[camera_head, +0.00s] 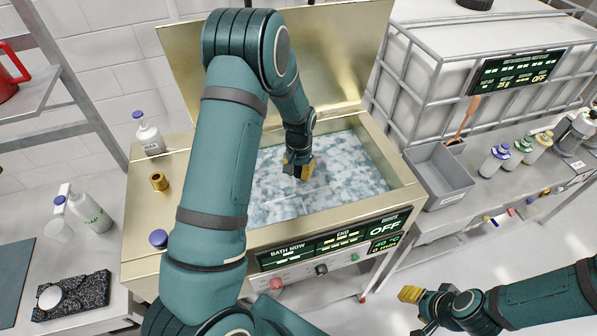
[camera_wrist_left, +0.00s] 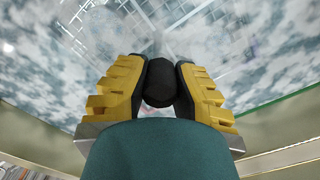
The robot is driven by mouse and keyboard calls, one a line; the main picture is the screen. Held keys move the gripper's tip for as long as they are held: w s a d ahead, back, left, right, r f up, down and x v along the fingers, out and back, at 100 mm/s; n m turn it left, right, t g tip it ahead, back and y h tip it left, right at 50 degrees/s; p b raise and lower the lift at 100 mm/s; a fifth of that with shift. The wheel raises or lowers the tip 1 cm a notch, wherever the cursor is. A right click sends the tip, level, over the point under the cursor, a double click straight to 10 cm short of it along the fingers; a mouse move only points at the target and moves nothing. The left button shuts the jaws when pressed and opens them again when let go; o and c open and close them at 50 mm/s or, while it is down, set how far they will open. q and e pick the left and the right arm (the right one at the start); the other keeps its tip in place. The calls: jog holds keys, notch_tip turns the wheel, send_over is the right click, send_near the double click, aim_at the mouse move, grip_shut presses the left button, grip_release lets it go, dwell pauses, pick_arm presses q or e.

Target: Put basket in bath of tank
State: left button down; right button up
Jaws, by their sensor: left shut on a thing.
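The tank is a brass-coloured machine with its lid (camera_head: 345,50) raised. Its open bath (camera_head: 345,175) holds cloudy blue-white liquid. My left gripper (camera_head: 298,168) is over the bath, inside its rim. In the left wrist view the yellow fingers (camera_wrist_left: 160,88) are shut on a black handle (camera_wrist_left: 160,80). Pale wire mesh of the basket (camera_wrist_left: 125,42) shows faintly beyond the handle, seemingly in the liquid. Faint basket lines also show in the head view (camera_head: 290,207); its depth and bottom contact are hidden. My right gripper (camera_head: 412,296) is low at the right; its opening is unclear.
A grey bin (camera_head: 440,172) stands right of the tank, with several bottles beyond it. The tank's front panel (camera_head: 330,240) reads OFF.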

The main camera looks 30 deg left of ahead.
pick_arm(q)
jog(key=shift+f, duration=0.3)
jog(key=c, duration=0.8)
grip_release()
jog(key=shift+r, duration=0.1)
notch_tip(320, 180, up, 12)
jog(key=shift+w+f, duration=0.1)
